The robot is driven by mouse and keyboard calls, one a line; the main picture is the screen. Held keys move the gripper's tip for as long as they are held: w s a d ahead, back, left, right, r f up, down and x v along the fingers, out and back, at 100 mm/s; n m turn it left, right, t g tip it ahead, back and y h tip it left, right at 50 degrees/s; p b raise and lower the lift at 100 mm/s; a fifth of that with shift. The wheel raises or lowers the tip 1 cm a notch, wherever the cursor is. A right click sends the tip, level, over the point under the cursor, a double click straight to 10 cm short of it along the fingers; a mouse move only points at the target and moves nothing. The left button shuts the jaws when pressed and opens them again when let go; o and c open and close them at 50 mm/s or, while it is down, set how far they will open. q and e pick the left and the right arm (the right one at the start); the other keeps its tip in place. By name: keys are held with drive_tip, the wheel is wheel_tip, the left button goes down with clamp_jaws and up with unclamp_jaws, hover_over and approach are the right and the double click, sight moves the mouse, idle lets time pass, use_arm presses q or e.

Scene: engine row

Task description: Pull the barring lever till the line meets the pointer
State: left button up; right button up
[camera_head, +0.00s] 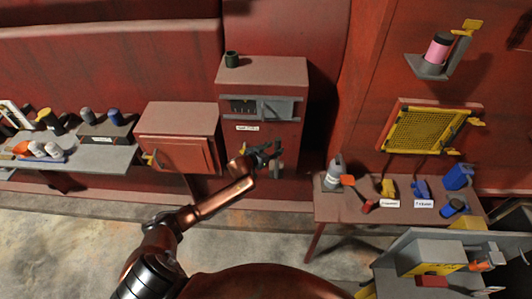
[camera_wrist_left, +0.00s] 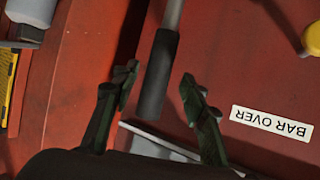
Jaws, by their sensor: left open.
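The barring lever shows in the left wrist view as a grey rod with a dark grip (camera_wrist_left: 158,78). Its grip end lies between the two fingers of my left gripper (camera_wrist_left: 160,85) in the picture, with gaps on both sides. The fingers are open and apart from the grip; the exact depth is unclear. In the head view my left gripper (camera_head: 264,154) is in front of the lower part of the dark red cabinet (camera_head: 228,150) and hides most of the lever. A windowed panel (camera_head: 244,107) is above it; the line and pointer are too small to tell. My right gripper is out of view.
A "BAR OVER" label (camera_wrist_left: 271,123) appears upside down in the wrist view. A red box (camera_head: 172,152) stands left of the cabinet. A low table (camera_head: 330,208) with a bottle and several tools stands at right. A bench (camera_head: 105,158) holds jars at left.

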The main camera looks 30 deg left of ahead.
use_arm(q)
drive_tip(key=v, duration=0.8)
drive_tip(key=shift+s+r, duration=0.2)
drive_tip(key=shift+s, duration=0.1)
drive_tip(key=shift+a, duration=0.1)
